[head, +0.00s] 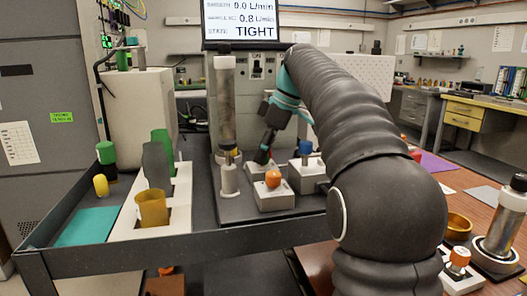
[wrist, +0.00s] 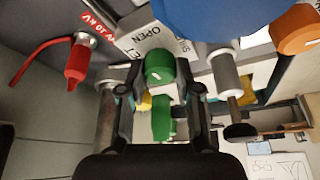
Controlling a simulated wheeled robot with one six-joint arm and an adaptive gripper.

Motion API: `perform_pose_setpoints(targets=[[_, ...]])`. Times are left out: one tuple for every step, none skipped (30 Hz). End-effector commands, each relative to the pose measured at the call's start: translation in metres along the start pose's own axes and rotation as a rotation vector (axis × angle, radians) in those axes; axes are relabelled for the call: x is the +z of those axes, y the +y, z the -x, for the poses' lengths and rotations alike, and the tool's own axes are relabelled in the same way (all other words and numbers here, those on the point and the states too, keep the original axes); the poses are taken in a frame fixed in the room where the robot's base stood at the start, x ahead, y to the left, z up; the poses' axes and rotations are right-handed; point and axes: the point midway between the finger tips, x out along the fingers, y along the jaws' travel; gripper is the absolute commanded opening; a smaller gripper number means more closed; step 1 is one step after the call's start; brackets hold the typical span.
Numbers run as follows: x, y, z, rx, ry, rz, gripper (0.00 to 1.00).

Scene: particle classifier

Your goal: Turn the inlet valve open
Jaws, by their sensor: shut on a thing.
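The inlet valve's green knob (wrist: 160,68) sits between my gripper's fingers in the wrist view. It stands beside a pale label plate (wrist: 140,40) with the word OPEN and other partly covered lettering. My gripper (wrist: 160,85) is shut on this knob. In the head view my gripper (head: 265,148) reaches down behind the blue and orange knobs, and only a bit of the green knob (head: 262,157) shows. The knob's exact turn angle cannot be told. The display (head: 240,20) reads 0.0 L/min, 0.8 L/min and TIGHT.
A blue knob (head: 305,147) and an orange knob (head: 273,178) on pale blocks stand close to my gripper. A tall glass column (head: 225,105) rises at its left. A white rack (head: 150,222) with bottles and an amber cup (head: 151,208) stands further left.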

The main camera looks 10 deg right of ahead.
Motion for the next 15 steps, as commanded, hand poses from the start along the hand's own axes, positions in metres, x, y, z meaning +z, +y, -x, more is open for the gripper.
perform_pose_setpoints(targets=[[0.0003, 0.0, -0.0007, -0.001, -0.001, 0.001, 0.0], [0.0002, 0.0, -0.0007, -0.001, -0.001, 0.001, 0.0], [0.0002, 0.0, -0.0007, -0.001, -0.001, 0.001, 0.0], [0.0002, 0.0, -0.0007, -0.001, -0.001, 0.001, 0.38], [0.0002, 0.0, -0.0007, -0.001, -0.001, 0.0, 0.45], [0.0002, 0.0, -0.0007, -0.001, -0.001, 0.0, 0.55], [0.0002, 0.0, -0.0006, -0.001, -0.001, 0.0, 0.58], [0.0001, 0.0, -0.0006, -0.001, -0.001, 0.0, 0.58], [0.0001, -0.0001, -0.0005, -0.001, -0.001, 0.0, 0.58], [0.0001, -0.0001, -0.0005, -0.001, 0.0, 0.0, 0.58], [0.0001, -0.0001, -0.0004, -0.001, 0.0, 0.0, 0.58], [0.0001, -0.0001, -0.0004, -0.001, 0.0, 0.0, 0.58], [0.0, -0.0001, -0.0003, -0.001, 0.0, 0.0, 0.58], [0.0, -0.0001, -0.0003, 0.0, 0.0, 0.0, 0.58], [0.0, -0.0001, 0.0, 0.0, 0.0, 0.0, 0.58]])
